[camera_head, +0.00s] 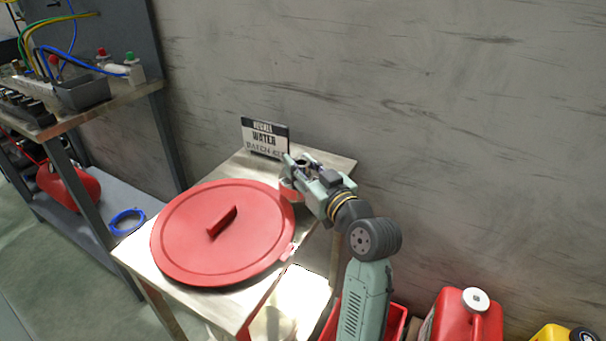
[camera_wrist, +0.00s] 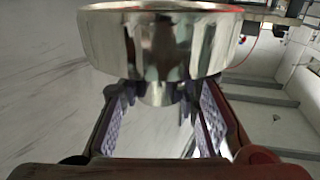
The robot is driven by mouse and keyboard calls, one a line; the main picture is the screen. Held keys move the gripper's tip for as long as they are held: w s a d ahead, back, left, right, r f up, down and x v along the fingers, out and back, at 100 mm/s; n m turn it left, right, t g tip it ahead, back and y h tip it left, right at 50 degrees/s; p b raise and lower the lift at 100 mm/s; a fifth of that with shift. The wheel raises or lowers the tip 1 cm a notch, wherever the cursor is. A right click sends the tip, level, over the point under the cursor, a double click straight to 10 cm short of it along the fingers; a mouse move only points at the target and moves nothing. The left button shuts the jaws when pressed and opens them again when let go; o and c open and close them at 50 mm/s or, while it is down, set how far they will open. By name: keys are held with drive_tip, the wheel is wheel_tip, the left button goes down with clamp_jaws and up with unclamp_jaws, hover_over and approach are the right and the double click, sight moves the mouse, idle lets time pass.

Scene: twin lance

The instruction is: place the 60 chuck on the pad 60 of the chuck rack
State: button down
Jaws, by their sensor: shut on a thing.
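My gripper (camera_head: 291,168) is over the back right of a small metal table, near a red round lid. In the wrist view, my gripper (camera_wrist: 160,95) has its two fingers closed around the narrow stem of a wide, polished metal round piece (camera_wrist: 160,45), which I take to be the 60 chuck. No number shows on it. In the head view it is mostly hidden by the gripper. I cannot make out the chuck rack or its pad 60 for certain. A row of dark round pieces (camera_head: 22,106) stands on the bench at the left.
The red lid (camera_head: 180,232) covers much of the small table (camera_head: 140,253). A water sign (camera_head: 265,138) stands at its back edge. The left bench (camera_head: 130,88) carries a grey bin (camera_head: 83,93) and cables. Red (camera_head: 455,318) and yellow (camera_head: 557,334) containers stand at lower right.

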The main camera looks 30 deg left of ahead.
sight(303, 158)
drive_tip(key=w, duration=0.1)
drive_tip(key=w+a, duration=0.1)
drive_tip(key=w, duration=0.1)
drive_tip(key=shift+w+a, duration=0.15)
drive_tip(key=shift+a, duration=0.15)
drive_tip(key=shift+f, duration=0.2)
wheel_tip(303, 158, down, 4)
drive_tip(key=b, duration=0.2)
drive_tip(key=shift+r+b, duration=0.25)
drive_tip(key=shift+b, duration=0.1)
drive_tip(key=shift+r, duration=0.15)
drive_tip(key=c, duration=1.7)
unclamp_jaws()
drive_tip(key=shift+f, duration=0.3)
drive_tip(key=o, duration=0.5)
drive_tip(key=shift+r, duration=0.1)
